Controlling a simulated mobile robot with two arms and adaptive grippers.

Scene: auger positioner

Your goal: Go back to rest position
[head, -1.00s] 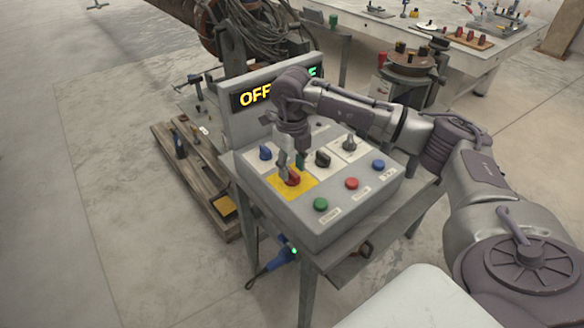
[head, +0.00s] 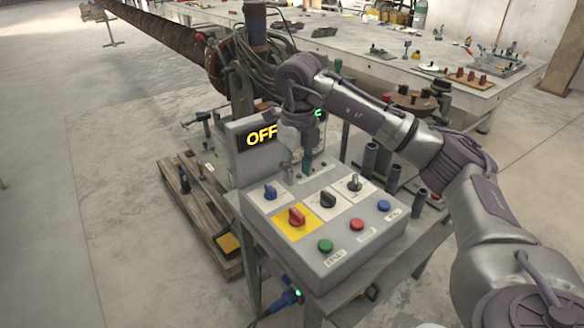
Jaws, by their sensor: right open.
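My right gripper (head: 307,170) is open and empty, pointing down above the back part of the control box (head: 330,262). Its fingertips are small in the picture and appear apart from the knobs. The box carries a red knob (head: 296,217) on a yellow plate, a blue knob (head: 270,192), and dark knobs (head: 327,199). Green (head: 325,245), red (head: 356,224) and blue (head: 384,206) buttons line its front edge. The display (head: 262,136) reads "OFF" in yellow, and my right arm hides part of it. My left gripper is not in view.
The box stands on a grey metal stand (head: 255,262). A wooden pallet (head: 205,220) with tools lies left of it. A blue tool with a green light (head: 287,298) hangs below. A long metal table (head: 440,85) stands behind. The floor at left is clear.

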